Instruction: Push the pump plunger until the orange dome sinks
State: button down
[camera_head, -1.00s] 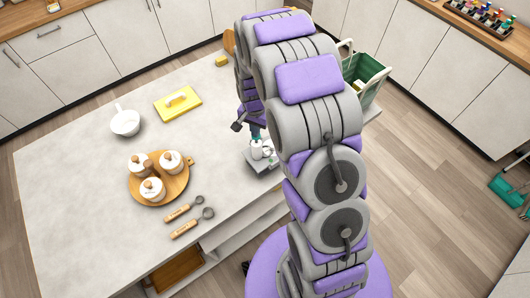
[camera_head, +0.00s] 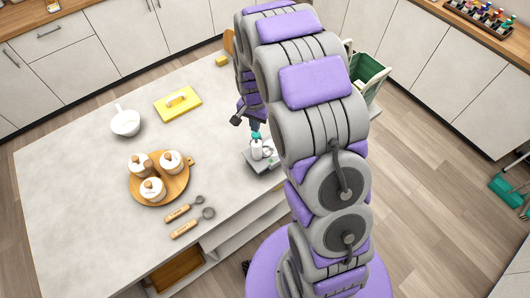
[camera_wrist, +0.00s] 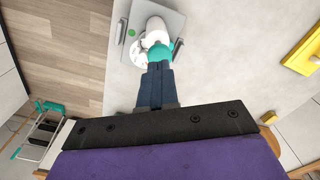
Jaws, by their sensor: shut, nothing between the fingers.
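A white pump bottle (camera_head: 256,151) with a teal pump top (camera_head: 257,136) stands on a grey plate-like device (camera_head: 262,166) at the island's edge. The wrist view shows the bottle (camera_wrist: 155,26), its teal top (camera_wrist: 160,53) and a green spot (camera_wrist: 131,33) on the device. My gripper (camera_wrist: 158,68) is shut and empty, its dark blue fingertips right at the teal top; I cannot tell whether they touch. In the head view my gripper (camera_head: 255,126) is just above the pump. A round white part (camera_wrist: 140,57) sits beside the bottle. I see no orange dome.
A green crate (camera_head: 369,75) stands behind my arm.

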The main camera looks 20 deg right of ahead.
jog(key=shift+r, duration=1.55)
jog(key=shift+s, duration=0.1)
jog(key=s+f+n+g+b, duration=0.1)
jog(key=s+n+b, duration=0.7)
jog(key=s+b, duration=1)
jog(key=s, duration=1.6)
jog(key=shift+s+a+f+g+b, duration=0.2)
jog(key=shift+f+g+b, duration=0.15)
jog(key=shift+g, duration=0.05)
